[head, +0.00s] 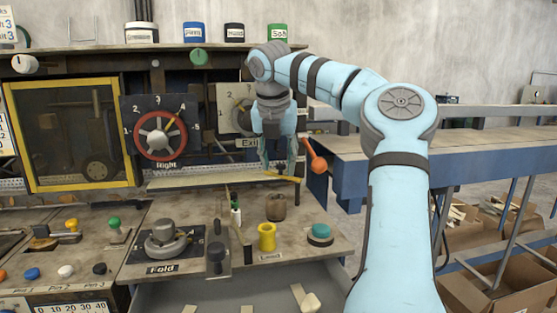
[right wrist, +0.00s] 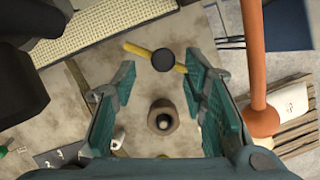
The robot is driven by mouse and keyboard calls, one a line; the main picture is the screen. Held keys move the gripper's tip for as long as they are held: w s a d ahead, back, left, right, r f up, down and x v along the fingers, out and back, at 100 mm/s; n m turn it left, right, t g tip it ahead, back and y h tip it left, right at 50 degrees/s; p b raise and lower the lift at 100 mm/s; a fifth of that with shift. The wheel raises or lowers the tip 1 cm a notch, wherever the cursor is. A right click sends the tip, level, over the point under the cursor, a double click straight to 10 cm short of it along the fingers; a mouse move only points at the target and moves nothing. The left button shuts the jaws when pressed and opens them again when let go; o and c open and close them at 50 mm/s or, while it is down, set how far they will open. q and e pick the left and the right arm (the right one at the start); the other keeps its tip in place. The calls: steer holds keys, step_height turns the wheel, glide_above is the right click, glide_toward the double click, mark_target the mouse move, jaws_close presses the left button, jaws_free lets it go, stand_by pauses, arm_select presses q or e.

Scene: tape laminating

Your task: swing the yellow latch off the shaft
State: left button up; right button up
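The yellow latch (head: 282,177) is a thin bar below my right gripper in the head view. In the right wrist view the latch (right wrist: 135,49) lies slantwise beyond the fingertips, with a dark round cap (right wrist: 163,60) over its middle, possibly the shaft's end. My right gripper (head: 278,168) points down. In the right wrist view its teal fingers (right wrist: 163,80) are spread with nothing between them at their height. A brown cylinder (right wrist: 163,118) shows lower down between them; whether the fingers touch the latch cannot be told. My left gripper is out of view.
An orange ball-ended lever (head: 316,162) stands close to the right of my gripper. A yellow cup (head: 266,237), the brown cylinder (head: 276,206) and a teal button (head: 320,235) are on the bench in front. A red handwheel (head: 160,136) is at left.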

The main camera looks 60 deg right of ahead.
steer(key=v, duration=0.7)
steer(key=shift+r, duration=0.2)
